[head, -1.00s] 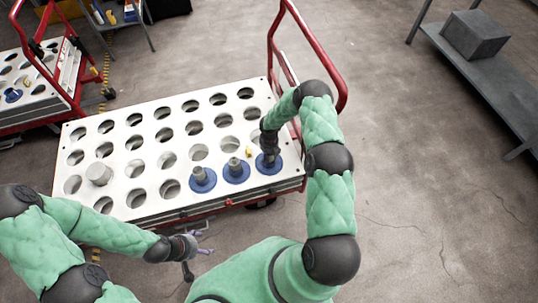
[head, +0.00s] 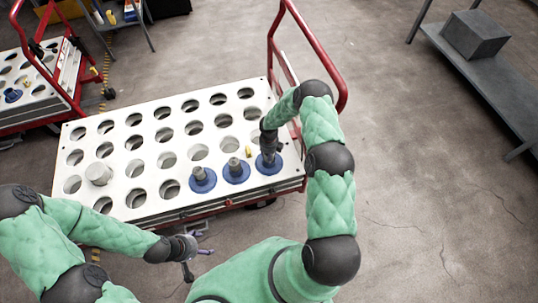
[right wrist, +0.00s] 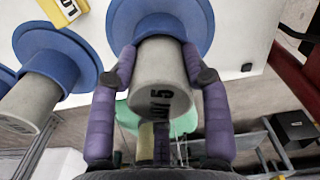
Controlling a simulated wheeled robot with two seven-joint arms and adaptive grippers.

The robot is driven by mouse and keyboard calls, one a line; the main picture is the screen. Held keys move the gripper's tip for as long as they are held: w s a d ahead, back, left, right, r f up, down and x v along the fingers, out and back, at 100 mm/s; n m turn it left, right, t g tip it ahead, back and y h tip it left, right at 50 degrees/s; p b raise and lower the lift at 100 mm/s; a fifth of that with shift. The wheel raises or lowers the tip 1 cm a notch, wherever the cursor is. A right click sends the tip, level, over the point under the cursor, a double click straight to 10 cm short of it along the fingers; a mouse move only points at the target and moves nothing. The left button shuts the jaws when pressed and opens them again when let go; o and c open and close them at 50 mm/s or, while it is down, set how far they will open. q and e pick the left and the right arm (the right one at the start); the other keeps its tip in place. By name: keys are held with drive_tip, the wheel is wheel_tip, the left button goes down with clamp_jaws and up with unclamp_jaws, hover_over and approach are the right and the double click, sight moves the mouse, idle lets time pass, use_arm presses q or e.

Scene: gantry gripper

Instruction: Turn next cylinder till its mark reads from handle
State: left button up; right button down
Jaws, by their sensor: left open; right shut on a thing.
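A white cart top with rows of round holes (head: 126,210) fills the head view's middle. Three grey cylinders with blue flanges stand along its near right side: left (head: 203,180), middle (head: 236,170) and right (head: 262,170). My right gripper (head: 268,152) is shut around the right one. In the right wrist view its purple fingers sit either side of the grey cylinder (right wrist: 158,70); a dark mark (right wrist: 160,104) ending in 5 faces the camera. The middle cylinder (right wrist: 35,90) also shows there. My left gripper (head: 190,246) is open and empty off the cart's near edge.
The cart's red handle (head: 335,70) rises at the far right. A small yellow piece (head: 248,151) is near the flanged cylinders. A grey shelf (head: 480,70) stands right; floor between is clear.

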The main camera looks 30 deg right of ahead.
drive_tip(key=shift+c, duration=2.4)
unclamp_jaws()
wheel_tip(320, 180, up, 12)
